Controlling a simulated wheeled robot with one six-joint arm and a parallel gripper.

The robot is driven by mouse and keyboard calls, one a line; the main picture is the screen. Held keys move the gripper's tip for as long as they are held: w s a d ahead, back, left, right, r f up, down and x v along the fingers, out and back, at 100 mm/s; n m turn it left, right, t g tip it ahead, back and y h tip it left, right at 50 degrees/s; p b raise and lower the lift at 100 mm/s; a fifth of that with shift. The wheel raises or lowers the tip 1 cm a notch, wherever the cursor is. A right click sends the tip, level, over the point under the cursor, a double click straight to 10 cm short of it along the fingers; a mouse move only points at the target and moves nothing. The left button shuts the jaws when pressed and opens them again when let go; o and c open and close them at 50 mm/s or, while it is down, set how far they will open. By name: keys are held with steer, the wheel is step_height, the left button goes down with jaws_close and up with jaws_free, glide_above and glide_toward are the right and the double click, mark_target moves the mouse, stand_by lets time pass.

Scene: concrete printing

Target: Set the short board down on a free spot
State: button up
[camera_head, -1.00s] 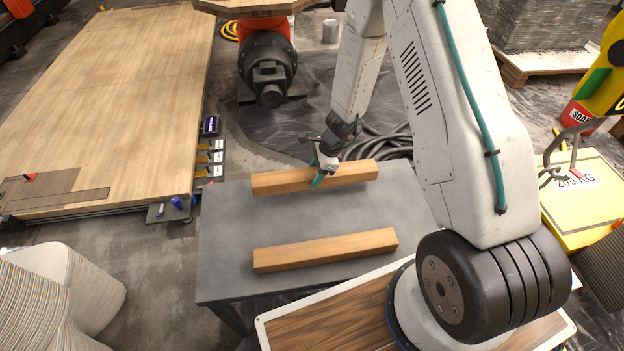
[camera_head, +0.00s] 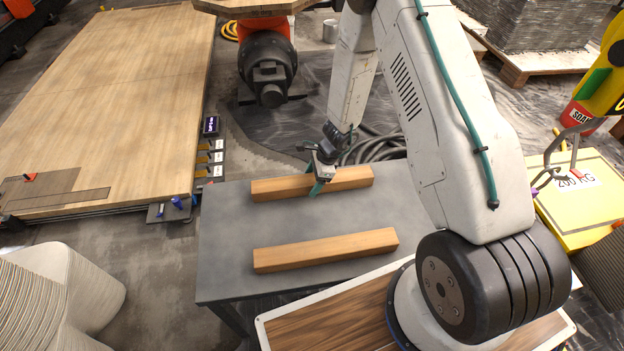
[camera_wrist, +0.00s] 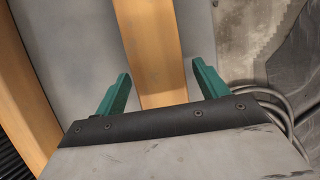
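The short board (camera_head: 345,179), a light wooden beam, lies on the far part of the grey table (camera_head: 215,235). My gripper (camera_head: 317,186) is down at the board, around its middle. In the wrist view, the short board (camera_wrist: 155,50) runs between the two green fingers of my gripper (camera_wrist: 160,75). The board's part beneath the gripper body is hidden.
A second, longer-looking board (camera_head: 325,250) lies on the near part of the table, roughly parallel, with bare grey surface between them. It also shows at the left in the wrist view (camera_wrist: 22,95). A brown, white-edged surface (camera_head: 320,320) adjoins the near side.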

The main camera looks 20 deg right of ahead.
steer(key=w+v, duration=0.1)
steer(key=v, duration=1.1)
steer(key=s+a+r+n, duration=0.2)
steer(key=s+r+n, duration=0.2)
steer(key=r, duration=0.5)
steer(key=s+a+r+n, duration=0.1)
steer(key=s+r+n, duration=0.2)
steer(key=r, duration=0.5)
steer(key=s+a+r+n, duration=0.2)
steer(key=s+r+n, duration=0.2)
steer(key=r, duration=0.5)
steer(key=s+d+r+n+h, duration=0.1)
steer(key=s+r+n, duration=0.3)
steer(key=s, duration=0.6)
steer(key=s+d+r+n+h, duration=0.2)
steer(key=s+r+n, duration=0.3)
steer(key=s, duration=0.6)
steer(key=shift+d+r+h, duration=0.2)
steer(key=shift+r+h, duration=0.35)
steer(key=shift+h, duration=0.15)
steer(key=shift+c, duration=0.3)
